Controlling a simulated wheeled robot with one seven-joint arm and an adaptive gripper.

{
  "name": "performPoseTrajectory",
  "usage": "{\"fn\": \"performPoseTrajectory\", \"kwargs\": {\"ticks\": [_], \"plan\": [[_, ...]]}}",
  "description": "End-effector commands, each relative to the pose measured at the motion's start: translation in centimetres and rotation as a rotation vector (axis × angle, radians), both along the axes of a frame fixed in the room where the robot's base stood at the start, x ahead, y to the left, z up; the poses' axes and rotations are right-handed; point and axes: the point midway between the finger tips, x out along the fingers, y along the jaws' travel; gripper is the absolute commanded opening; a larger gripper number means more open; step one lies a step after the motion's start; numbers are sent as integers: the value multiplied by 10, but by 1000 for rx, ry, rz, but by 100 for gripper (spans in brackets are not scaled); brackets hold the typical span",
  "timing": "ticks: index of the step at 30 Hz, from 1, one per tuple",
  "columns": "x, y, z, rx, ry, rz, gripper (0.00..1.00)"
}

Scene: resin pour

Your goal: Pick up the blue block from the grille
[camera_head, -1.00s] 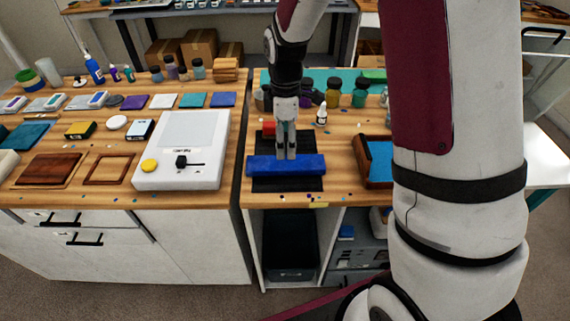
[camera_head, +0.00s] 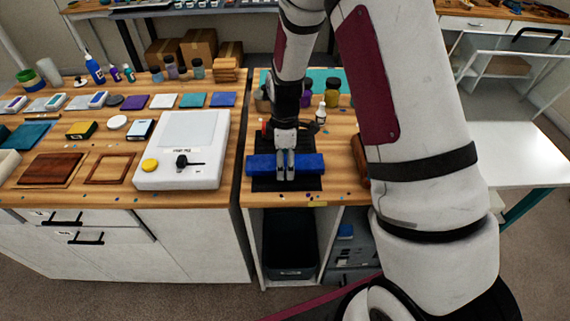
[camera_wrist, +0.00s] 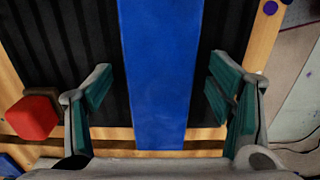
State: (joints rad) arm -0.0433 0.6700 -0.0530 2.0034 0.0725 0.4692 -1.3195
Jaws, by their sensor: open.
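The blue block (camera_head: 260,165) is a long bar lying across the dark ribbed grille (camera_head: 287,185) near the front edge of the right bench. My gripper (camera_head: 286,178) points down over the middle of the block. In the wrist view the block (camera_wrist: 160,75) runs up the picture between the two spread fingers of my gripper (camera_wrist: 162,98). The fingers have green pads and stand apart from the block on both sides, with the ribbed grille (camera_wrist: 62,55) showing in the gaps. Whether the fingertips reach the block's height is hard to tell.
A red block (camera_wrist: 31,117) lies beside the grille. Several small bottles (camera_head: 332,92) stand behind it. A white device with a yellow knob (camera_head: 182,148) sits on the left bench. My own arm hides the bench's right part.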

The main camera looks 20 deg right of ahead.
Motion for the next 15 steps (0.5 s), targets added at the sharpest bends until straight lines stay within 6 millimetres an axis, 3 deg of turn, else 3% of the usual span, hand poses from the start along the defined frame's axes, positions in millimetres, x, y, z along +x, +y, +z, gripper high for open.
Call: {"fn": "performPoseTrajectory", "kwargs": {"ticks": [2,10,15], "plan": [[0,0,0,0,0,0,70],[0,0,0,0,1,0,9],[0,0,1,0,0,0,8]]}}
